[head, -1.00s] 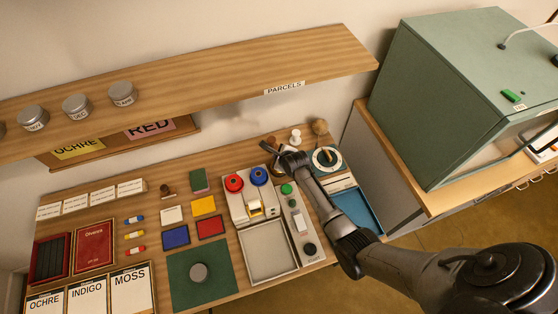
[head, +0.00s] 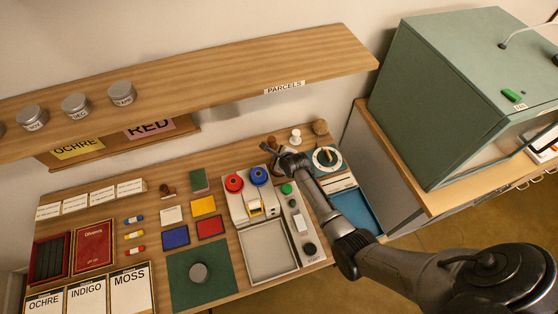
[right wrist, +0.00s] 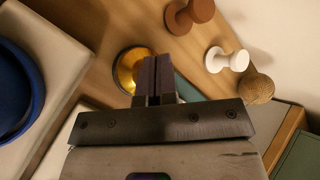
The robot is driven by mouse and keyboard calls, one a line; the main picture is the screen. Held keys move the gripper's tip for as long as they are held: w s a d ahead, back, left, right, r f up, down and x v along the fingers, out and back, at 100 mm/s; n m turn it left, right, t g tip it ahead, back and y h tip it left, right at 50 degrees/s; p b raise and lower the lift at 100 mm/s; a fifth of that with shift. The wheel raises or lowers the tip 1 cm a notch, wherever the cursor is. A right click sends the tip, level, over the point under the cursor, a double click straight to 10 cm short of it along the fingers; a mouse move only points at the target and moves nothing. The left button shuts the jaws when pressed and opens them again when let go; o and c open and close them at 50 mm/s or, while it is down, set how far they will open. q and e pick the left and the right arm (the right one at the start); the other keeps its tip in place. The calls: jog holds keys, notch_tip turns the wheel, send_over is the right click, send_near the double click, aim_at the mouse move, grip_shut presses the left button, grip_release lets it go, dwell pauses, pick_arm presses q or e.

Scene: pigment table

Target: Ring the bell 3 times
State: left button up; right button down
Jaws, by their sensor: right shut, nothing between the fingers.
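The bell (right wrist: 127,68) shows in the right wrist view as a round brass-gold dome on a dark base on the wooden table. My right gripper (right wrist: 152,62) is shut and empty. Its fingers overlap the right part of the dome in that view; I cannot tell whether they touch it. In the head view my right gripper (head: 281,152) is over the back right of the table, and the bell is not clear there behind it. My left gripper is not in view.
Close by stand a brown knobbed piece (right wrist: 190,14), a white one (right wrist: 226,60) and a tan ball-shaped one (right wrist: 257,88). A machine with red (head: 234,183) and blue (head: 259,176) round tops stands to the left. A wooden shelf (head: 200,84) hangs above the table's back.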

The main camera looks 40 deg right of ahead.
jog(key=shift+f, duration=0.5)
dwell(0.3)
jog(key=shift+r, duration=0.1)
dwell(0.3)
jog(key=shift+r+p, duration=0.45)
jog(key=shift+r, duration=0.05)
jog(key=shift+r+p, duration=0.4)
jog(key=shift+p, duration=0.05)
jog(key=shift+r, duration=0.1)
